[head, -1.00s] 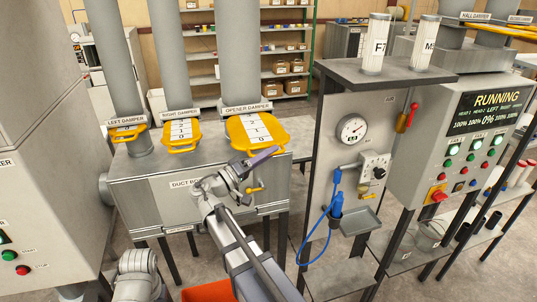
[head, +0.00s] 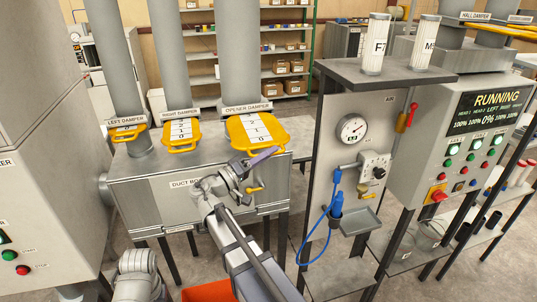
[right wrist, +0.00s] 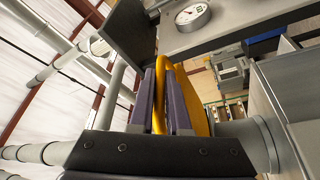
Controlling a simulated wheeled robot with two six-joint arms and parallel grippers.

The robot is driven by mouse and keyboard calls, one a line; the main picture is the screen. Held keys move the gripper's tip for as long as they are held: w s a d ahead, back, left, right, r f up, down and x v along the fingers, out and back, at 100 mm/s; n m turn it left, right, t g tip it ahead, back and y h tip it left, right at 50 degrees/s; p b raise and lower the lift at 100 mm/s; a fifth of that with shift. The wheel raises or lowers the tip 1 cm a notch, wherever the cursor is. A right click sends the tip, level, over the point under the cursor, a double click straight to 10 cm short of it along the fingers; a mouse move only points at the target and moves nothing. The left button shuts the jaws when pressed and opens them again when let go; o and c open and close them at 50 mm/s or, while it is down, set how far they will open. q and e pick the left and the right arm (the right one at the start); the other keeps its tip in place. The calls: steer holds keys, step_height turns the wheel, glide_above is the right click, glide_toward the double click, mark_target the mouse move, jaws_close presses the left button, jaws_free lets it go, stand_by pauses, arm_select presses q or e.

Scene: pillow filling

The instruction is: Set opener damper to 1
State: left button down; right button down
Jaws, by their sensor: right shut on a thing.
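The opener damper (head: 275,127) is a yellow slide plate with a white number scale, under the rightmost thick grey duct. Its label, "OPENER DAMPER", is just above it. The numbers 2, 1 and 0 seem to show on the scale, but I cannot tell its setting. My right gripper (head: 256,162) is at the plate's near edge. In the right wrist view, the purple fingers of my right gripper (right wrist: 168,100) are shut on the yellow handle loop (right wrist: 162,62). My left gripper is not in view.
The left damper (head: 126,134) and right damper (head: 181,138) sit further left on the grey duct box (head: 150,172). A panel with a gauge (head: 351,128) and a blue cable stands close on the right. Beyond it, a control box display (head: 497,98) reads RUNNING.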

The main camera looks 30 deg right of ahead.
mark_target(258, 133)
stand_by(0.5)
steer(key=w+d, duration=0.1)
steer(key=w, duration=0.3)
steer(key=w+d, duration=0.1)
steer(key=w, duration=0.7)
steer(key=shift+d, duration=0.4)
steer(key=shift+s, duration=0.1)
steer(key=c, duration=0.9)
jaws_free()
steer(key=shift+b+v, duration=0.85)
steer(key=shift+v, duration=3.05)
